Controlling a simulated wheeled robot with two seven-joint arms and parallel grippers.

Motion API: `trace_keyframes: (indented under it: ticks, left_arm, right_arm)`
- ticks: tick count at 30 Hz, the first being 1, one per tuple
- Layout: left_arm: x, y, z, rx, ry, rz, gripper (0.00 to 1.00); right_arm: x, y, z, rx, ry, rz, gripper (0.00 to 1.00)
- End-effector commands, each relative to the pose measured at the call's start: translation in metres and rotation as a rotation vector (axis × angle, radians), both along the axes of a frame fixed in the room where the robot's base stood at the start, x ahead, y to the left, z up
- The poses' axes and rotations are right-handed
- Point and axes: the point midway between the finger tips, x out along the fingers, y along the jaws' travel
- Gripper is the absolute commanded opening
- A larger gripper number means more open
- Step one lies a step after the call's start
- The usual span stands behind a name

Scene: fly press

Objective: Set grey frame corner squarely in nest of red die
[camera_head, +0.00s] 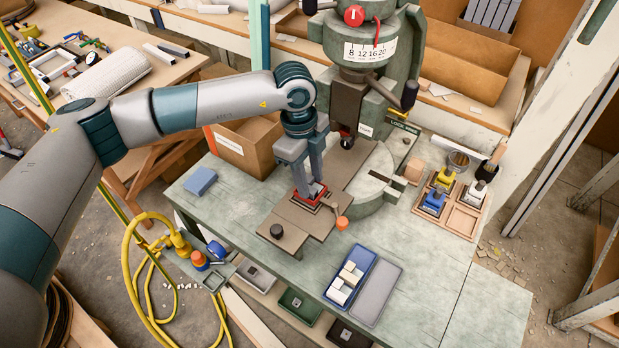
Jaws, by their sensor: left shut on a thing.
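My right gripper is not in view.
The green fly press (393,70) stands close behind the gripper. An orange knob (342,223) and a black knob (276,231) flank the die. A blue box (363,262) of white pieces and a wooden tray (462,219) with dies lie to the right.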

Motion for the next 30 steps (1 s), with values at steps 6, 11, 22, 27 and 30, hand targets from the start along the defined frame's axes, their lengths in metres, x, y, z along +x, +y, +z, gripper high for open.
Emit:
trace_keyframes:
  ticks: [6, 11, 22, 27, 30]
  left_arm:
    - [-0.0032, 0.0010, -0.0136, 0.006, 0.008, 0.000, 0.10]
    - [-0.0044, 0.0014, -0.0157, 0.007, 0.011, -0.001, 0.10]
    - [-0.0046, 0.0015, -0.0168, 0.008, 0.013, -0.001, 0.54]
    - [-0.0049, 0.0015, -0.0169, 0.008, 0.013, -0.001, 0.54]
    - [-0.0048, 0.0016, -0.0168, 0.008, 0.014, -0.001, 0.54]
  right_arm:
    - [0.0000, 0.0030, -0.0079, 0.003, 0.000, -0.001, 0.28]
    - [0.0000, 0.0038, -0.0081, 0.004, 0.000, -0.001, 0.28]
    - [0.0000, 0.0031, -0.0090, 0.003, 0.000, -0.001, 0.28]
    - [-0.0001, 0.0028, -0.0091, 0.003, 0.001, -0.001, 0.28]
    - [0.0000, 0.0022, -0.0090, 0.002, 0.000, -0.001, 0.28]
